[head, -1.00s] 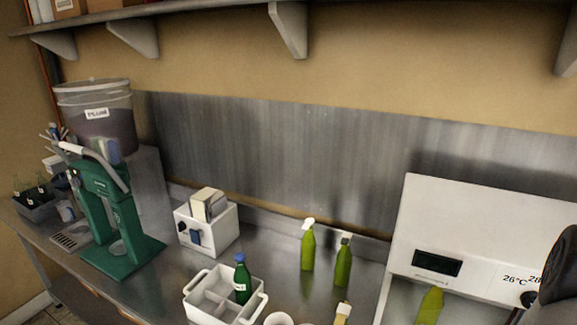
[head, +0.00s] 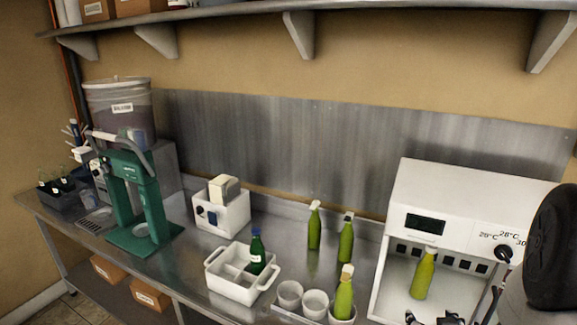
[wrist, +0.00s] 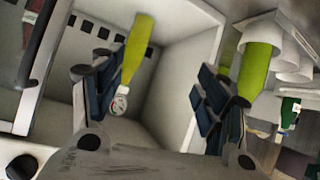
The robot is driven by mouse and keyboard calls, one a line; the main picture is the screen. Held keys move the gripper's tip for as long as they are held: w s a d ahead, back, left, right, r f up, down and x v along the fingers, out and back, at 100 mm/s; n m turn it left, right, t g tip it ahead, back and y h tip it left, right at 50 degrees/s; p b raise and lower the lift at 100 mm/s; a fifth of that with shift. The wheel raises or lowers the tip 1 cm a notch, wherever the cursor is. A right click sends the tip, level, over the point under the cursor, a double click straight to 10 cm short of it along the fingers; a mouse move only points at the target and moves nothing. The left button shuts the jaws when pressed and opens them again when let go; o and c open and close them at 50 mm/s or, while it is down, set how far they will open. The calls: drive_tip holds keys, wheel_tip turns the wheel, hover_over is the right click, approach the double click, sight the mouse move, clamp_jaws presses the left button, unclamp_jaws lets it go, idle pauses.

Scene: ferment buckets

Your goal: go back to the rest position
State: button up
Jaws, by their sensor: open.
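My gripper (wrist: 158,98) is open, with its dark finger pads spread apart. In the head view only part of my gripper (head: 438,319) shows at the bottom edge, in front of the white warming box. A yellow-green bottle (head: 423,275) stands inside that box (head: 445,190). In the wrist view the bottle (wrist: 137,50) appears between the open fingers, close to the left one; the fingers are not closed on it. I cannot tell the exact gap in depth.
Another green bottle (head: 344,298) stands in a white cup at the front, beside two empty cups (head: 289,293). Two green bottles (head: 314,228) stand near the back wall. A white caddy (head: 238,290) holds a dark bottle. A green capper stand (head: 140,200) is at left.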

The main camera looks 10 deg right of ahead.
drive_tip(key=a+r+n+g, duration=0.1)
drive_tip(key=a+r+g, duration=0.1)
drive_tip(key=a+r, duration=0.45)
drive_tip(key=s+a+r+g+y+b, duration=0.1)
drive_tip(key=s+a+r, duration=0.3)
drive_tip(key=s+a, duration=0.5)
drive_tip(key=s+a+r+n+g+y+b, duration=0.1)
drive_tip(key=s+a+r+g+y, duration=0.1)
drive_tip(key=s+a, duration=0.6)
drive_tip(key=s+r+g, duration=0.1)
drive_tip(key=s, duration=0.1)
drive_tip(key=shift+s+a+r+y, duration=0.3)
drive_tip(key=shift+a+r+y, duration=0.05)
drive_tip(key=shift+a+y, duration=0.05)
